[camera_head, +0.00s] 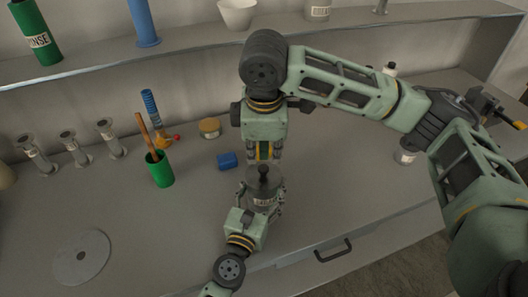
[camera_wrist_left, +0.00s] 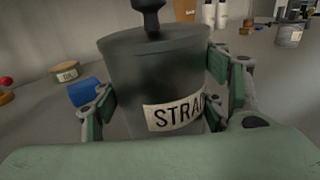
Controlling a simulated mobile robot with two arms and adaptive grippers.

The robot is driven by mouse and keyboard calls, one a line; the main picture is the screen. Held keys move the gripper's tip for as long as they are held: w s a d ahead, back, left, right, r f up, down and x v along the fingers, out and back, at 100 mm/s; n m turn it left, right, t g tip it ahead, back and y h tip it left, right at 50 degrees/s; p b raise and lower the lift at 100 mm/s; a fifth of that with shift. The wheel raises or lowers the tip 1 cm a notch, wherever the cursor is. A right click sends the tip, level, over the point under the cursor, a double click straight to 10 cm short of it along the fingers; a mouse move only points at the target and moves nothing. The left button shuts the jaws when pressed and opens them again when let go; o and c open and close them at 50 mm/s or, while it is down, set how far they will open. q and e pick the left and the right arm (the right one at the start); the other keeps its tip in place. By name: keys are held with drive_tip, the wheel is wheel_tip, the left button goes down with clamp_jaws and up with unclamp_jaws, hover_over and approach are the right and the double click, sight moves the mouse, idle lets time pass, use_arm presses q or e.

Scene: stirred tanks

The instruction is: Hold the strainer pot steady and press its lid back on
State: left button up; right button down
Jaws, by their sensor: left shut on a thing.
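The strainer pot (camera_head: 262,197) is a dark grey cylinder standing upright near the counter's front. In the left wrist view the pot (camera_wrist_left: 150,80) fills the middle, with a white label partly reading "STRA". Its lid (camera_head: 264,181) lies on top, with a black knob (camera_head: 263,171) standing up; the knob also shows in the left wrist view (camera_wrist_left: 149,18). I cannot tell whether the lid is fully seated. My left gripper (camera_head: 262,207) is shut around the pot's sides. My right gripper (camera_head: 264,152) points down just above the knob, apparently apart from it; its finger opening is unclear.
A green cup (camera_head: 159,170) with tools stands farther left. A flat grey disc (camera_head: 81,256) lies front left.

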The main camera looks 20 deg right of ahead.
sight(264, 173)
drive_tip(key=shift+f, duration=0.1)
idle(0.3)
drive_tip(key=shift+f, duration=2)
drive_tip(key=shift+r, duration=0.1)
wheel_tip(264, 173, up, 7)
idle(0.7)
use_arm(q)
drive_tip(key=o, duration=1.3)
